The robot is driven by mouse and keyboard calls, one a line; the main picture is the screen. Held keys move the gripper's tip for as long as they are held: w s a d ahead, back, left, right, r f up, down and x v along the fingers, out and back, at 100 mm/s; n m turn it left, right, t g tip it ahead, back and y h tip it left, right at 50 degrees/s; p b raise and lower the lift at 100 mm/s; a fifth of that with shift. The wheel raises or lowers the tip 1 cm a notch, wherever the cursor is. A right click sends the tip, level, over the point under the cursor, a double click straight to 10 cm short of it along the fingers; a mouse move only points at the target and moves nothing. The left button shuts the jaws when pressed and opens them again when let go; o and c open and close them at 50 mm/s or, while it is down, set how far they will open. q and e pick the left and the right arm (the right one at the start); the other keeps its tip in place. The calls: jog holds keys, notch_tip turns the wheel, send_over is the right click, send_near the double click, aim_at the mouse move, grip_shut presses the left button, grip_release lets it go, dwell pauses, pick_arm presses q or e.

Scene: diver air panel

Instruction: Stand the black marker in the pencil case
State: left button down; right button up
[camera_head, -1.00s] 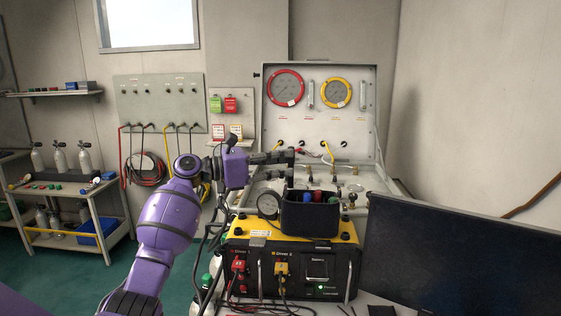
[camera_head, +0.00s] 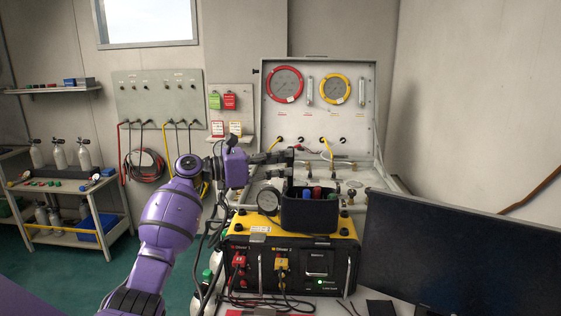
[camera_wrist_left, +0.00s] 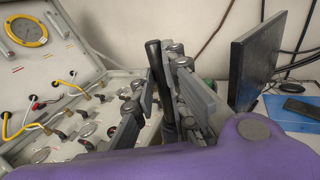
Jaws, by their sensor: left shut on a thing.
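The black marker (camera_head: 291,163) is upright in my left gripper (camera_head: 286,157), above the left back part of the pencil case. The gripper is shut on it. In the left wrist view the marker (camera_wrist_left: 155,62) stands between the fingers (camera_wrist_left: 158,92), its top rising above them. The pencil case (camera_head: 309,217) is a dark open box on top of the yellow and black panel box. Red and blue pens (camera_head: 312,192) and a green tip show in its opening. The marker's lower end is hard to make out against the case's dark rim. My right gripper is not in view.
The yellow and black air panel box (camera_head: 341,226) carries a small round gauge (camera_head: 268,203) left of the case. Behind is an open grey case (camera_head: 320,110) with dials, hoses and valves. A black monitor (camera_head: 465,255) stands at the right.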

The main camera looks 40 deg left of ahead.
pick_arm(q)
jog(key=shift+f, duration=0.85)
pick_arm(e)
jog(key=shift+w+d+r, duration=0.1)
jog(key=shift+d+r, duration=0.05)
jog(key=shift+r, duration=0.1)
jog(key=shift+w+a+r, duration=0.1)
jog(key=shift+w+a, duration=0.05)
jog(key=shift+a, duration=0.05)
pick_arm(q)
jog(key=shift+f+p, duration=0.25)
jog(key=shift+p, duration=0.15)
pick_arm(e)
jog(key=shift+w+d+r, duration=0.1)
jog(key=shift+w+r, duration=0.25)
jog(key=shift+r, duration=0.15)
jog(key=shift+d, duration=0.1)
pick_arm(q)
jog(key=shift+f, duration=0.75)
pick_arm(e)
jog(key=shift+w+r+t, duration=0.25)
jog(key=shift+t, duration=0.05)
pick_arm(q)
jog(key=shift+f, duration=0.1)
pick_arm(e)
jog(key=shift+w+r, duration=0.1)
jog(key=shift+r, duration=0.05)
